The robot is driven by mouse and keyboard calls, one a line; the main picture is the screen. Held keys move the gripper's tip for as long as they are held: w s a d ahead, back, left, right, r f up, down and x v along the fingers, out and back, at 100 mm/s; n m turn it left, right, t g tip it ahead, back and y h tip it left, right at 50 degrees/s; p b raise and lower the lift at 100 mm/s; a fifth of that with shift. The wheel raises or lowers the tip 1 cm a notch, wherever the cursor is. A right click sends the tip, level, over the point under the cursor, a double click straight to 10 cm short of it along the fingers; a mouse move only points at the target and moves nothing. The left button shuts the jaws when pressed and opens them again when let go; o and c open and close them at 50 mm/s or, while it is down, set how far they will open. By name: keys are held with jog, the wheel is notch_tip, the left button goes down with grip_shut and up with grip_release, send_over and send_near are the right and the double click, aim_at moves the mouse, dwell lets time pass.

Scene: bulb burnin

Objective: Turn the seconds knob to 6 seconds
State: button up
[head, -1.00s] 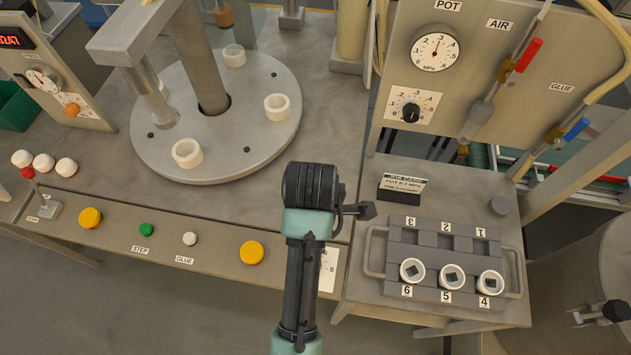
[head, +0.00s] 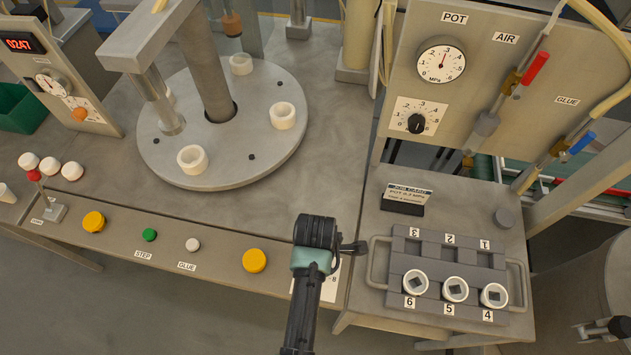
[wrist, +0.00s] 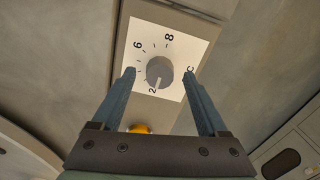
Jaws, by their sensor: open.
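The seconds knob (wrist: 160,71) is a grey round knob on a white dial plate (wrist: 195,50) in the wrist view. The numbers 2, 6 and 8 are readable; its light pointer mark appears to face the 2. My gripper (wrist: 158,74) is open, with one finger on each side of the knob in the picture. I cannot tell whether the fingers touch it or how far above it they are. In the head view my arm (head: 316,232) stands over the front panel and hides the knob and fingertips; only edges of the dial plate (head: 300,289) show.
A yellow button (head: 255,260) is left of the dial; it also shows between the fingers in the wrist view (wrist: 140,129). White GLUE (head: 192,244) and green STEP (head: 149,235) buttons lie further left. A rack (head: 398,268) with three white cups is to the right.

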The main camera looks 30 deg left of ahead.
jog(key=shift+c, duration=0.3)
grip_shut()
jog(key=shift+r+m, duration=0.1)
jog(key=shift+m, duration=0.3)
jog(key=m+p, duration=0.2)
jog(key=m, duration=0.2)
jog(key=shift+m+p, duration=0.3)
jog(key=shift+p, duration=0.1)
jog(key=m+p, duration=0.2)
jog(key=m, duration=0.4)
jog(key=shift+w, duration=0.15)
jog(key=m+p, duration=0.1)
jog(key=m, duration=0.5)
jog(key=shift+m, duration=0.4)
jog(key=m, duration=0.5)
jog(key=shift+d+p, duration=0.1)
jog(key=shift+p, duration=0.25)
jog(key=shift+m, duration=0.4)
